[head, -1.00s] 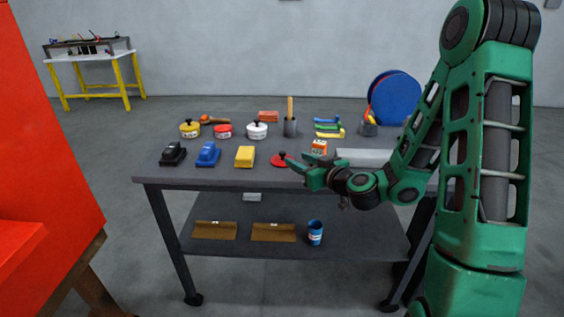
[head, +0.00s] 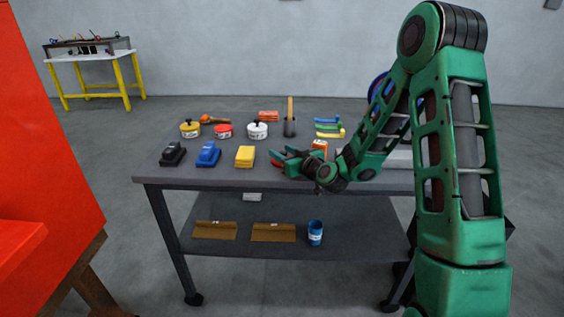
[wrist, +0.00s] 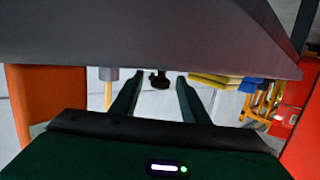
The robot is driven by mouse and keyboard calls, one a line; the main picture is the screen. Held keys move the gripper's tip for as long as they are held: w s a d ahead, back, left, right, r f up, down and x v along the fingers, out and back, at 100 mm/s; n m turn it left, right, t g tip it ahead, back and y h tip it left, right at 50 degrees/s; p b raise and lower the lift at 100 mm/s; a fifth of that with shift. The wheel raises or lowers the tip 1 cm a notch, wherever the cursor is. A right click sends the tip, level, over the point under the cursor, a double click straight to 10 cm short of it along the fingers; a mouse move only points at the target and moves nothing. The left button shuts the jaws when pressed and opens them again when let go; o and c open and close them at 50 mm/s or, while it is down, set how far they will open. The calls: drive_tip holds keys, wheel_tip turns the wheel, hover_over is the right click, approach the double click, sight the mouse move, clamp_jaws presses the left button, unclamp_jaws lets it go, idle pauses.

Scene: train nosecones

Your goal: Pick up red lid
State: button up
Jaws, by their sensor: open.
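The red lid lies on the grey worktable (head: 225,180) near its front edge. In the head view, only a sliver of the red lid (head: 275,163) shows beside my fingers, which hide the rest. My gripper (head: 280,155) is open and low over the table, with its fingers pointing left at the lid. In the wrist view, which is upside down, a small dark knobbed shape (wrist: 160,80), apparently the lid, sits between the two fingertips (wrist: 160,78). I cannot tell whether the fingers touch it.
A yellow block (head: 245,156) and a blue block (head: 208,154) stand left of my gripper. Yellow (head: 190,130) and white (head: 257,130) lidded pots stand further back. Bare tabletop lies along the front edge.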

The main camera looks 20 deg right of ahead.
drive_tip(key=shift+w, duration=0.1)
clamp_jaws()
drive_tip(key=shift+r, duration=0.1)
